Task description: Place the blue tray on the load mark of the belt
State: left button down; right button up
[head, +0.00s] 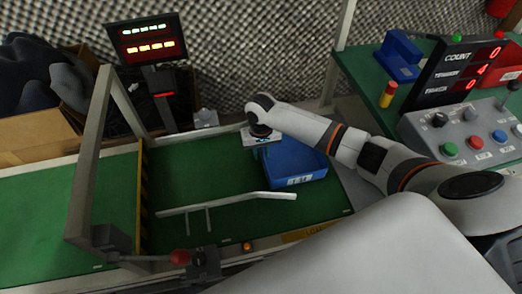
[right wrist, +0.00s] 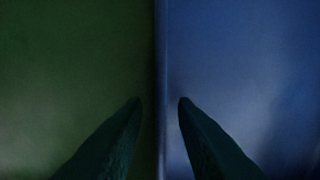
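The blue tray (head: 308,180) is an open box with a white label on its front wall. It rests on the right part of the green belt (head: 225,225). My right gripper (head: 262,146) is over the tray's left edge, pointing down. In the right wrist view the tray (right wrist: 240,70) fills the right half and the green surface fills the left. The two dark fingertips of my right gripper (right wrist: 160,102) stand apart on either side of the tray's wall, with gaps visible. A yellow lettered strip (head: 308,231) lies at the belt's front edge; its text is partly hidden. My left gripper is out of view.
A pale guide rail (head: 225,203) crosses the belt before the tray. A grey frame (head: 90,150) spans the belt at left. A red-knobbed lever (head: 180,257) stands at the front edge. A button box (head: 465,135) and another blue container (head: 397,58) are on the right table.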

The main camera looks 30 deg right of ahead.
jog(key=shift+r, duration=0.1)
